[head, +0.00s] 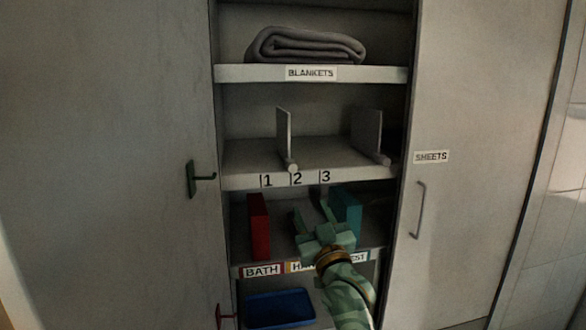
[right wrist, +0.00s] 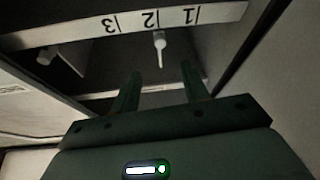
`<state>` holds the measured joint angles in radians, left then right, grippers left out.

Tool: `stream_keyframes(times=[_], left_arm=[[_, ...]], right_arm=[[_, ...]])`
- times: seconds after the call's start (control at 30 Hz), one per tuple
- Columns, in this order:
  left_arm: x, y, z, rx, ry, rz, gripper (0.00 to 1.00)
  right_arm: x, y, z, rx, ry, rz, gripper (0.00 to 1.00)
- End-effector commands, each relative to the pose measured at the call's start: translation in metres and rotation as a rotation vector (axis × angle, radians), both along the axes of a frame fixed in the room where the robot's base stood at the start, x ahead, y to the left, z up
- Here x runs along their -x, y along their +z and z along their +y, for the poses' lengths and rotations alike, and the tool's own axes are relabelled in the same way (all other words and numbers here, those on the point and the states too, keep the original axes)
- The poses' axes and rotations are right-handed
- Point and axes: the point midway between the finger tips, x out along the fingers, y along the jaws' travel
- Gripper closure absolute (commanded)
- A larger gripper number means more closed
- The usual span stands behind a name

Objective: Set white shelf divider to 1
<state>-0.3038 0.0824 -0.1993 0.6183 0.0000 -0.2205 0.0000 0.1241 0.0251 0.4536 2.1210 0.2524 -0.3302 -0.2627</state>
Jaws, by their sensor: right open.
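The pale divider (head: 283,135), which looks like the white shelf divider, stands upright on the middle shelf. Its light knob (head: 290,166) projects at the front edge, just above and slightly left of the number 2 (head: 297,179). The number 1 (head: 267,181) is to its left. In the right wrist view, where the numbers are inverted, the white knob (right wrist: 159,41) shows by the 2. My right gripper (head: 313,208) is open and empty, below and in front of that shelf edge. Its fingertips (right wrist: 161,70) point toward the knob without touching it. My left gripper is out of view.
A second grey divider (head: 367,130) stands further right, past the 3. Below are a red panel (head: 258,226), a teal panel (head: 347,208) and a blue tray (head: 280,309). A folded blanket (head: 305,45) lies above.

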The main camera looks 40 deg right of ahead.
Motion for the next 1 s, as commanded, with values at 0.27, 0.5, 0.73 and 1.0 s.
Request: stream_keyframes(times=[0.27, 0.5, 0.73, 1.0], left_arm=[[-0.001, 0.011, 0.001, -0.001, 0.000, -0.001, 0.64], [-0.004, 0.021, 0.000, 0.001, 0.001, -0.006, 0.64], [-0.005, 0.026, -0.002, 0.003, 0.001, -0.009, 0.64], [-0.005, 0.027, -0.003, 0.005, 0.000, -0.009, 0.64]], right_arm=[[-0.043, 0.024, -0.020, 0.000, -0.001, -0.004, 0.55], [-0.095, 0.046, -0.043, 0.000, -0.001, -0.004, 0.55], [-0.126, 0.058, -0.056, 0.001, 0.000, -0.002, 0.55], [-0.135, 0.061, -0.059, 0.000, 0.000, -0.001, 0.55]])
